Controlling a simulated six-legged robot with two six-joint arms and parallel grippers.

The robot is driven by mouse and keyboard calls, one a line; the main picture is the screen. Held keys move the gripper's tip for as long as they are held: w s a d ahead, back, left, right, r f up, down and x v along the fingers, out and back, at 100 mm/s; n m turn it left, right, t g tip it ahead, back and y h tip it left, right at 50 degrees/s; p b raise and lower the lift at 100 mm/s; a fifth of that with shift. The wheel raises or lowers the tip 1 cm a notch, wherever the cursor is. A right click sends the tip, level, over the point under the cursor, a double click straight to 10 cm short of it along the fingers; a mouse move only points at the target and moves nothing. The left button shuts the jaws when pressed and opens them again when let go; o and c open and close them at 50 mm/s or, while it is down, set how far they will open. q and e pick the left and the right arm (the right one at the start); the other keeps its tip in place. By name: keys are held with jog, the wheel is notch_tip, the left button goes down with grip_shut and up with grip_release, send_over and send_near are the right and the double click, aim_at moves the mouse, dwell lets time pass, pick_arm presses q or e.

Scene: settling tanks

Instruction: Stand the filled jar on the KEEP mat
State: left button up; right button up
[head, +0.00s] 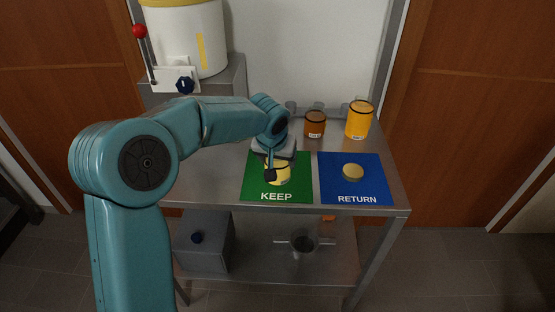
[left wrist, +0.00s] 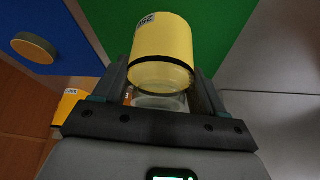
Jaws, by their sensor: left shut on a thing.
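The jar (head: 282,177), yellow with a pale label, stands upright over the green KEEP mat (head: 302,188). My left gripper (head: 277,168) is shut on it from above and hides part of it. In the left wrist view the jar (left wrist: 163,45) sits between the two fingers, its clear glass rim nearest the palm, with the green mat (left wrist: 105,20) behind it. I cannot tell whether its base touches the mat. My right gripper is not in view.
A tan round lid (head: 353,172) lies on the blue RETURN mat (head: 372,189). A brown jar (head: 314,125) and an orange jar (head: 359,121) stand behind the mats. A white tank (head: 185,40) with a red-knobbed lever is at back left.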

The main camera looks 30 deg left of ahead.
pick_arm(q)
jog(key=shift+f, duration=0.2)
jog(key=o, duration=1.3)
jog(key=shift+r, duration=0.5)
jog(key=v, duration=1.1)
jog(key=shift+s+d+r, duration=0.1)
jog(key=shift+s+r, duration=0.05)
jog(key=shift+r, duration=0.05)
